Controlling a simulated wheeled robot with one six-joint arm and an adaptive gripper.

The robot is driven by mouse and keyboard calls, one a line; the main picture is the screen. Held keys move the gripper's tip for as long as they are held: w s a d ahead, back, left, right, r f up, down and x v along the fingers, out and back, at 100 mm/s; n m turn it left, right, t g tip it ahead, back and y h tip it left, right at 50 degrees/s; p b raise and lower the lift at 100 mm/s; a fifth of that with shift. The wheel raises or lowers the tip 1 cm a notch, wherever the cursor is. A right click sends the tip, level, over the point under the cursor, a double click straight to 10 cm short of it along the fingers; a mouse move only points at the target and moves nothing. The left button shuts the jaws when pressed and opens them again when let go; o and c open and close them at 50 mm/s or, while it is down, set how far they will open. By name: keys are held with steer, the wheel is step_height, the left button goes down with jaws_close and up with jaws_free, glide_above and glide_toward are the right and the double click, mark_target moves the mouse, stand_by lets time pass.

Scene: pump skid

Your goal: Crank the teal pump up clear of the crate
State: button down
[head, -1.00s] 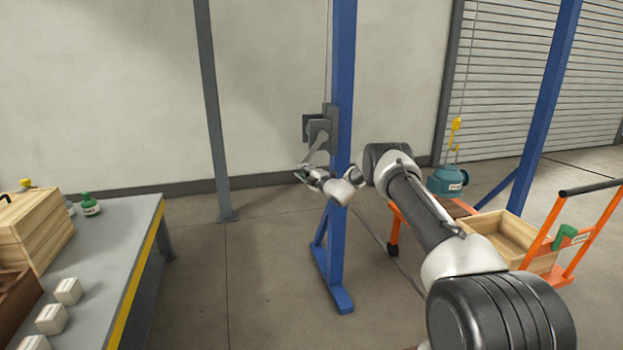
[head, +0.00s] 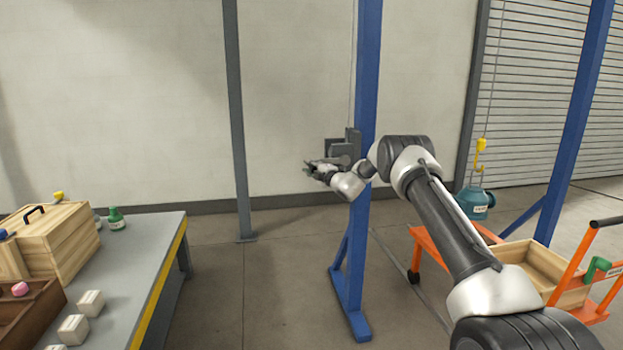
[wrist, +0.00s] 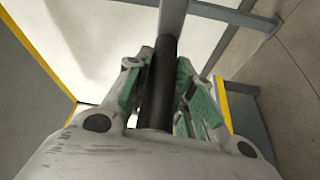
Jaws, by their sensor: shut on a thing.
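The teal pump (head: 476,203) hangs below a yellow hook (head: 480,155) on a cable, at the right of the head view. Below and to its right is the open wooden crate (head: 572,294). The grey winch (head: 341,150) is on the blue post, left of the pump. My gripper (head: 318,168) is beside and just below the winch. In the wrist view my gripper (wrist: 170,95) is shut around the black crank handle (wrist: 158,85), its green-padded fingers on either side. My gripper hides most of the crank in the head view.
An orange cart (head: 440,255) carries the crate, with a green object (head: 596,268) near its push handle. The blue post (head: 365,110) stands close to my arm. A grey workbench (head: 135,260) with a wooden box (head: 62,240) is at left.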

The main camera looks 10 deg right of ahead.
steer(key=shift+d+r, duration=0.3)
steer(key=shift+r, duration=0.35)
steer(key=shift+d+r, duration=0.25)
steer(key=shift+r, duration=0.4)
steer(key=shift+f, duration=0.2)
steer(key=c, duration=1.2)
jaws_free()
steer(key=shift+d, duration=0.2)
steer(key=shift+a, duration=0.2)
steer(key=shift+s, duration=0.1)
steer(key=v, duration=1.2)
